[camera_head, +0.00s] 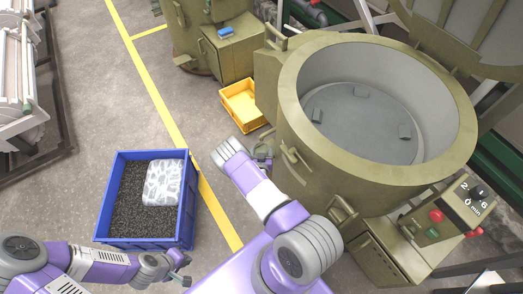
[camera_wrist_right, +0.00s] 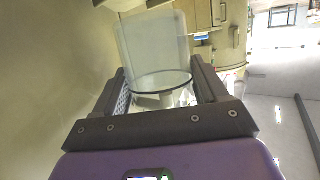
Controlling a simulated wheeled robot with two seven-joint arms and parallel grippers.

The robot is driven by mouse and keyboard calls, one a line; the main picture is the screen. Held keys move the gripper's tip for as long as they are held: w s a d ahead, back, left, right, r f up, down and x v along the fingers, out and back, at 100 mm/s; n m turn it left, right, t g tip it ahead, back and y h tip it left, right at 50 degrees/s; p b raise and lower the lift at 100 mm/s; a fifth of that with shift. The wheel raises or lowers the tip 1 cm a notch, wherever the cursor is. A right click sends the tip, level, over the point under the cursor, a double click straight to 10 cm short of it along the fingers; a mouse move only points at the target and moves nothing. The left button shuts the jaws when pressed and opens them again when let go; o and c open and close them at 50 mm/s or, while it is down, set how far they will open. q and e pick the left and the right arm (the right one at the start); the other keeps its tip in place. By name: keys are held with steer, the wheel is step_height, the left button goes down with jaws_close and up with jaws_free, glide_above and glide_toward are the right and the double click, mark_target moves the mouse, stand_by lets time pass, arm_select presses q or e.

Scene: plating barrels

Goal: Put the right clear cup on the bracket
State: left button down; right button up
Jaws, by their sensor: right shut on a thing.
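A clear cup (camera_wrist_right: 155,45) stands out between the two dark fingers of my right gripper (camera_wrist_right: 160,85) in the right wrist view. The gripper is shut on it, and the cup's round dark rim faces the wrist. In the head view my right gripper (camera_head: 263,153) is beside the left wall of the big olive barrel; the cup is too small to make out there. A handle-like fitting (camera_head: 292,160) is on the barrel wall close by; I cannot tell if it is the bracket. My left gripper (camera_head: 184,270) is open and empty at the lower left, by the blue crate's near corner.
The olive barrel (camera_head: 283,105) has its lid raised. A blue crate (camera_head: 140,243) holds dark granules and a patterned white bag (camera_head: 163,183). A small yellow bin (camera_head: 243,103) stands beyond my right gripper. A control box (camera_head: 445,220) is at the right.

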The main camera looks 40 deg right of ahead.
mark_target(262, 145)
steer(key=w+d, duration=0.2)
steer(key=shift+w+d+b, duration=0.1)
steer(key=shift+w+b, duration=0.2)
steer(key=shift+b, duration=0.1)
steer(key=f+b, duration=0.1)
steer(key=f, duration=0.1)
steer(key=f+b, duration=0.1)
steer(key=shift+w+d+f, duration=0.15)
steer(key=shift+w+f, duration=0.05)
steer(key=shift+f, duration=0.15)
steer(key=shift+r, duration=0.1)
steer(key=o, duration=1.1)
steer(key=shift+c, duration=0.2)
